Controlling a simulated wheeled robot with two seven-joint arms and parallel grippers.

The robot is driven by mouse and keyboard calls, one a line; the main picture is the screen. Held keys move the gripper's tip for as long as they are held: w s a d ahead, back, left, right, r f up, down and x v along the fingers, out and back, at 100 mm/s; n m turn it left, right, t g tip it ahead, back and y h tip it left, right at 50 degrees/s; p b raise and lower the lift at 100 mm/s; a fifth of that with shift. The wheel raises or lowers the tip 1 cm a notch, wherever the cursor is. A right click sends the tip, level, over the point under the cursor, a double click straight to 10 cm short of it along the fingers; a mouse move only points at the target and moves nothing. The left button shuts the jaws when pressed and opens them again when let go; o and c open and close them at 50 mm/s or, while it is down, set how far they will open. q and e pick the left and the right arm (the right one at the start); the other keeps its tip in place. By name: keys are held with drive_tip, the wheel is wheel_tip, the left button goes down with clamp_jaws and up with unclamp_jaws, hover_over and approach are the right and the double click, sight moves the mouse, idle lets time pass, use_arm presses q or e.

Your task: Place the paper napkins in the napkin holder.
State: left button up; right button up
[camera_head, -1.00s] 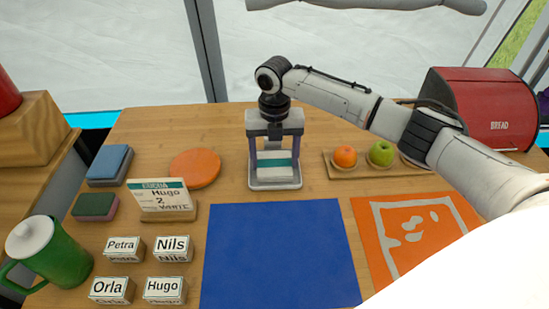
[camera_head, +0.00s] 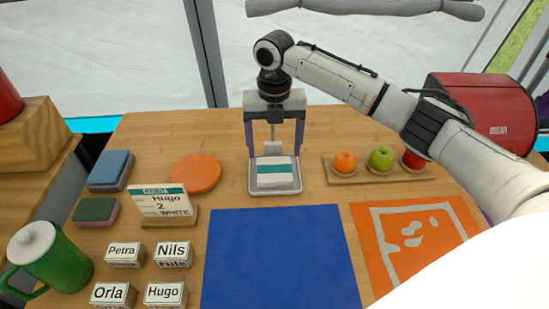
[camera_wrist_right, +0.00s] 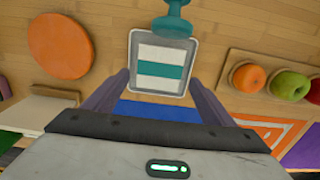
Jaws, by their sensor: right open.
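The paper napkins (camera_head: 274,172), a white stack with a teal band, lie flat in the grey square napkin holder (camera_head: 276,191). In the right wrist view the napkins (camera_wrist_right: 161,68) lie inside the rim of the holder (camera_wrist_right: 132,80). My right gripper (camera_head: 273,154) is open and empty, pointing down above the holder, its fingers apart on either side. A teal round piece with a stem (camera_wrist_right: 172,22) stands at the holder's far edge in the wrist view; I cannot tell if it is joined to it. My left gripper is not in view.
A blue mat (camera_head: 282,255) lies in front of the holder. An orange disc (camera_head: 195,172) and a cocoa card (camera_head: 161,201) are left. A fruit board (camera_head: 340,178) and red bread box (camera_head: 480,105) are right. Name blocks and a green jug (camera_head: 50,258) stand front left.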

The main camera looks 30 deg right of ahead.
drive_tip(key=shift+r, duration=2.8)
drive_tip(key=shift+c, duration=0.2)
